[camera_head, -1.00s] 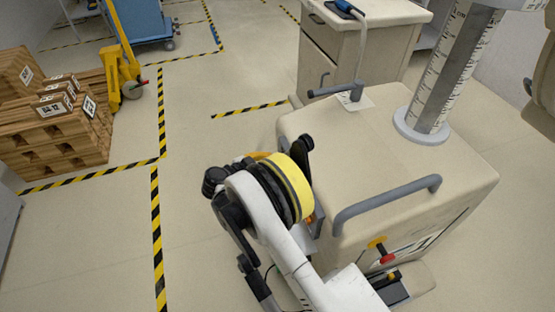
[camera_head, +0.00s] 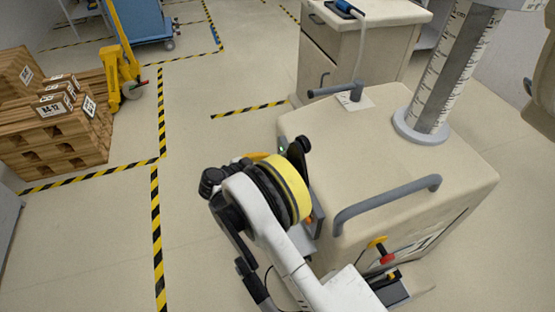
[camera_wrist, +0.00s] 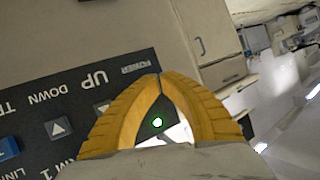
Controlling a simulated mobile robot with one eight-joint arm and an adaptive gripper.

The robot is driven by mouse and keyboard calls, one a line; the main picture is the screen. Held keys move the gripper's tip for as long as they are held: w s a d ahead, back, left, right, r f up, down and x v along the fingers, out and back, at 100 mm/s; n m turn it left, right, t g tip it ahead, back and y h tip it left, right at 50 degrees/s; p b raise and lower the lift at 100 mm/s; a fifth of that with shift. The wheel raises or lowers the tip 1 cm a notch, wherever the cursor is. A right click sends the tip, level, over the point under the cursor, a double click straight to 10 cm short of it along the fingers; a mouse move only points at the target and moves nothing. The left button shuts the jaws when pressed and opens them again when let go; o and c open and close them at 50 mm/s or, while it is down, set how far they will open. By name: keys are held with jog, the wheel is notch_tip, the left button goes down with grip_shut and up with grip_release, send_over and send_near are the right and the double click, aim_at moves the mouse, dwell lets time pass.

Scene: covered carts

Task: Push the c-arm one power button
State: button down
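The c-arm one is a beige wheeled unit (camera_head: 385,150) with a grey handle and a graduated column, right of my arm in the head view. Its dark control panel (camera_wrist: 75,115) fills the left of the wrist view, with UP, DOWN and POWER labels and arrow buttons. A round green light (camera_wrist: 157,122) shows through the gap between my fingers. My gripper (camera_wrist: 160,76) has its yellow fingertips together, below the POWER label, holding nothing I can see. The fingers hide part of the panel; I cannot tell whether they touch it. In the head view my arm mostly hides the gripper.
A beige cabinet (camera_head: 365,50) stands behind the unit. Stacked wooden crates (camera_head: 55,130) and a yellow pallet jack (camera_head: 122,70) are at the left. The floor (camera_head: 110,220) left of my arm is clear, with striped tape lines.

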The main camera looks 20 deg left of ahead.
jog(key=shift+a, duration=0.1)
jog(key=shift+s+a, duration=1.95)
jog(key=shift+a, duration=0.3)
